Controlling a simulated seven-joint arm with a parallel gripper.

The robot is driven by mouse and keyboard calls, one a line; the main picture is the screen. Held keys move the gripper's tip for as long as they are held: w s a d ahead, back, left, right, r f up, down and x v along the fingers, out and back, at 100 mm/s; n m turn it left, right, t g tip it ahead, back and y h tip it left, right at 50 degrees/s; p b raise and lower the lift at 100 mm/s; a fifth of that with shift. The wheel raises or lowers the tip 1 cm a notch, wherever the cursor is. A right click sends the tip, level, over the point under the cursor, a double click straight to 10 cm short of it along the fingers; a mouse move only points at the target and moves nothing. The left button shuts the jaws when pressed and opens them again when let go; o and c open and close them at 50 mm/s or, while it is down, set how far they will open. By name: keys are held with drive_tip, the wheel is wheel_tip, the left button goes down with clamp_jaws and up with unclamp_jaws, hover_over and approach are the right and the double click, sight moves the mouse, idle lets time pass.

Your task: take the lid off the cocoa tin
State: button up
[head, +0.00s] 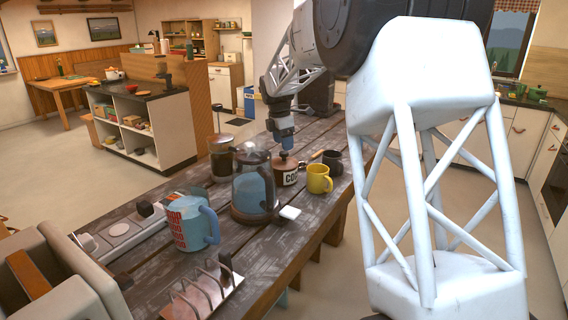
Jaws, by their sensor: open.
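The cocoa tin (291,178) stands upright on the dark wooden table, with part of its lettering showing. Its brown lid (285,162) with a small knob on top is on the tin. My gripper (284,146) points down just above the lid's knob, and is open and empty. The fingertips are small here, and I cannot tell whether they touch the knob. The kettle in front hides the tin's left side.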

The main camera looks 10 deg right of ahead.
sight(284, 153)
drive_tip(key=shift+f, duration=0.1)
drive_tip(key=shift+d+f, duration=0.15)
drive_tip(key=shift+f, duration=2.35)
drive_tip(key=shift+c, duration=0.5)
drive_tip(key=c, duration=0.9)
